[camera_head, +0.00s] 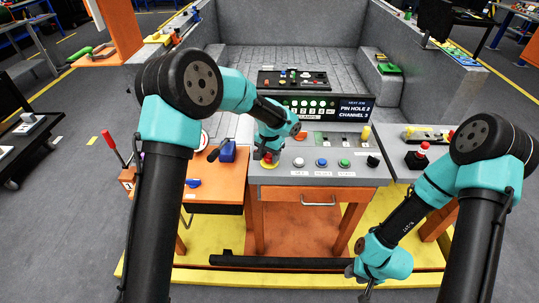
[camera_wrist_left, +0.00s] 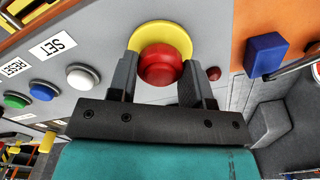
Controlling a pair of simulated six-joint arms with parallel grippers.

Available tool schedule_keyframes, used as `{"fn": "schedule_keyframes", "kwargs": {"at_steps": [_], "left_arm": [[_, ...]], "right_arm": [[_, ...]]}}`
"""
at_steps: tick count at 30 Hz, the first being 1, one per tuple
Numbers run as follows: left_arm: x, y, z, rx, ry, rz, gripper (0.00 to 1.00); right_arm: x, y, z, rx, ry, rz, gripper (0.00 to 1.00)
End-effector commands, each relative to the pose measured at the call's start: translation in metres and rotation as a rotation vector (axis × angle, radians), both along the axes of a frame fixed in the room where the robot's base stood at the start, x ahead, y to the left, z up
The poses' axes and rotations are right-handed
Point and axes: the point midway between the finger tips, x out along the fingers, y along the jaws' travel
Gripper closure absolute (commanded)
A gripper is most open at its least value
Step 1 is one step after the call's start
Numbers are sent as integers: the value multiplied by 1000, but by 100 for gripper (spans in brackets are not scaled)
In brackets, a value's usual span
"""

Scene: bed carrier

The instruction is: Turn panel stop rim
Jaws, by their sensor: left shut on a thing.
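The panel stop is a red mushroom knob (camera_wrist_left: 160,66) on a yellow round base (camera_wrist_left: 160,36), set in the grey sloped panel (camera_head: 310,175). In the head view its yellow base (camera_head: 269,165) shows under my left gripper (camera_head: 268,157). In the left wrist view my left gripper (camera_wrist_left: 163,80) has one finger on each side of the red knob and is shut on it. My right gripper (camera_head: 367,280) hangs low in front of the orange bench, away from the panel. Its fingers are too small to tell open from shut.
White (camera_head: 299,162), blue (camera_head: 322,162) and green (camera_head: 344,163) buttons sit along the panel right of the stop, with a black knob (camera_head: 373,161) at the end. A blue block (camera_head: 228,151) with a lever stands left. A red-topped black box (camera_head: 417,158) stands right.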

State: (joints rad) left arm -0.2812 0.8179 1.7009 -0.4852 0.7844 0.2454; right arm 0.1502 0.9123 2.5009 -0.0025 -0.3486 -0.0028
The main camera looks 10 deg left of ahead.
Motion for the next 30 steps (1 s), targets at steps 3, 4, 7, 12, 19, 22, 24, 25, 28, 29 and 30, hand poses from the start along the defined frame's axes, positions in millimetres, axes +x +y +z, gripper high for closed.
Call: {"fn": "schedule_keyframes", "kwargs": {"at_steps": [3,4,7,12,19,22,24,25,28,29,30], "left_arm": [[0,0,-1,0,1,-2,78],[0,0,-1,0,1,-2,78],[0,0,-1,0,1,-2,78],[0,0,-1,0,1,-1,46],[0,0,-1,0,1,0,29],[0,0,0,0,1,0,29],[0,0,0,0,0,0,29],[0,0,0,0,0,0,29],[0,0,4,0,0,0,29],[0,0,6,0,0,0,29],[0,0,9,1,-1,0,29]], "right_arm": [[0,0,0,0,0,0,63],[0,0,0,0,0,0,63],[0,0,0,0,0,0,63],[0,0,0,0,0,0,63],[0,0,0,0,0,0,63],[0,0,0,0,0,0,63],[0,0,0,0,0,0,63],[0,0,0,0,0,0,63],[0,0,0,0,0,0,63],[0,0,0,0,0,0,63],[0,0,0,0,0,0,63]]}}
